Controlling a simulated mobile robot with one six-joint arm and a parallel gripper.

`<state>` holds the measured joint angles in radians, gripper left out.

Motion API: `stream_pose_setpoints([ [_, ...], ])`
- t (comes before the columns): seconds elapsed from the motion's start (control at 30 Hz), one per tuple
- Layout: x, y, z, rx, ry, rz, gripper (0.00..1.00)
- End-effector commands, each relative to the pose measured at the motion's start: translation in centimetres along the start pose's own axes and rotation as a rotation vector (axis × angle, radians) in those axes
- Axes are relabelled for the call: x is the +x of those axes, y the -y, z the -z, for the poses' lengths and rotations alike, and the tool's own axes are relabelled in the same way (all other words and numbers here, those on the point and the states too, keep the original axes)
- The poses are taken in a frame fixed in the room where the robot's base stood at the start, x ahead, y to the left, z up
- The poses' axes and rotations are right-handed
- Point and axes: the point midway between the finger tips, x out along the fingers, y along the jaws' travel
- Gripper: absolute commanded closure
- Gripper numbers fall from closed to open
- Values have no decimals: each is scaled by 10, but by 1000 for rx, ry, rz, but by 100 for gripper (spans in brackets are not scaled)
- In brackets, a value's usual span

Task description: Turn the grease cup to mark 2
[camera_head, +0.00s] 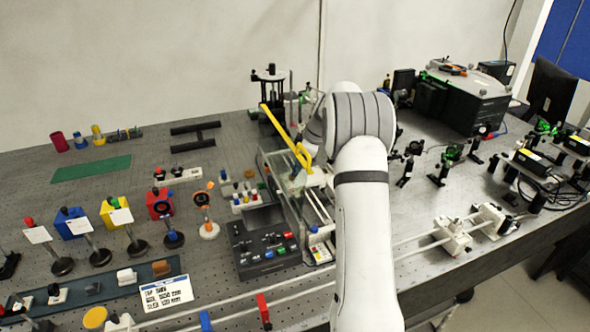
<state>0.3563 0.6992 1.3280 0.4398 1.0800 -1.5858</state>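I cannot pick out a grease cup or a mark 2 for certain at this size. Small round knobs and caps show on several fixtures, among them an orange-topped knob on a white round base (205,212) and a yellow disc (95,318) at the bottom left. My white arm (362,235) rises from the bottom edge and bends at a grey-banded joint over the bench. My gripper is not visible; the arm hides the area behind it.
The perforated bench (120,200) is crowded. A clear-sided instrument with a yellow bar (285,138) stands just left of my arm, beside a dark control box (262,240). Rails (410,238) run low across the front. Optics mounts (440,165) stand right.

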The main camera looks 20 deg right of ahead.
Motion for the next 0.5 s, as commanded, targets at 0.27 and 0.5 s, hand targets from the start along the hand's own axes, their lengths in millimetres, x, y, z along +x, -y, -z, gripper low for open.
stream_pose_setpoints([
  [0.27,31,0,1,2,-1,0,61],
  [0.5,35,0,0,2,-1,-1,61],
])
